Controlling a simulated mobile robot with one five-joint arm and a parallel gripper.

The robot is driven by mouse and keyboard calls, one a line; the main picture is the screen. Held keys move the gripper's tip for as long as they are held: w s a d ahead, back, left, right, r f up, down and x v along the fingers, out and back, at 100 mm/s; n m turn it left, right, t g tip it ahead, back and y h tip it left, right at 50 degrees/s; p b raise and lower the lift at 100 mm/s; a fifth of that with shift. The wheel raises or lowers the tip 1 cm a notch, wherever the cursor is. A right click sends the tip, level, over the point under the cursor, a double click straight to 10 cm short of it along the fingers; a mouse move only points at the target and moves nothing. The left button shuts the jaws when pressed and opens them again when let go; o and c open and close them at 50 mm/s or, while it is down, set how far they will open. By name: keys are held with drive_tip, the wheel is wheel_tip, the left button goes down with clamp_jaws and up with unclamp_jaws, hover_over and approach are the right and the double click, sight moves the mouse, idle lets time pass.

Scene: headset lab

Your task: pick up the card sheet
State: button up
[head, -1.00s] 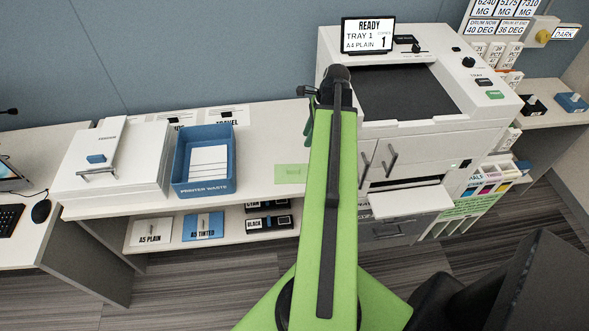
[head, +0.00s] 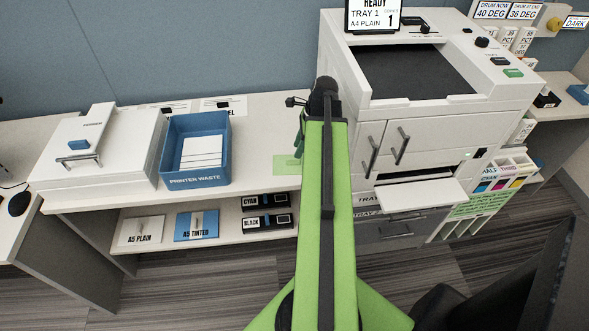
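I cannot tell for certain which thing is the card sheet. White sheets (head: 201,152) lie inside a blue bin (head: 195,182) marked PRINTER WASTE on the white bench. A flat pale green rectangle (head: 287,165) lies on the bench to the right of the bin, partly covered by my arm. My green arm reaches up the middle of the picture. My gripper (head: 300,116) is at its far end, over the bench between bin and printer, mostly hidden by the arm. Its fingertips and anything between them do not show clearly.
A white printer (head: 440,112) stands right of my arm, its front tray (head: 415,194) sticking out. A white lidded device (head: 95,158) is left of the bin. The lower shelf (head: 150,226) holds A5 packs and CYAN and BLACK boxes. The bench right of the bin is mostly clear.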

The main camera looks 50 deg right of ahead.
sight(293, 162)
drive_tip(key=b+x, duration=0.5)
drive_tip(key=shift+s+a+f, duration=0.1)
drive_tip(key=shift+f, duration=0.1)
drive_tip(key=shift+r, duration=0.2)
clamp_jaws()
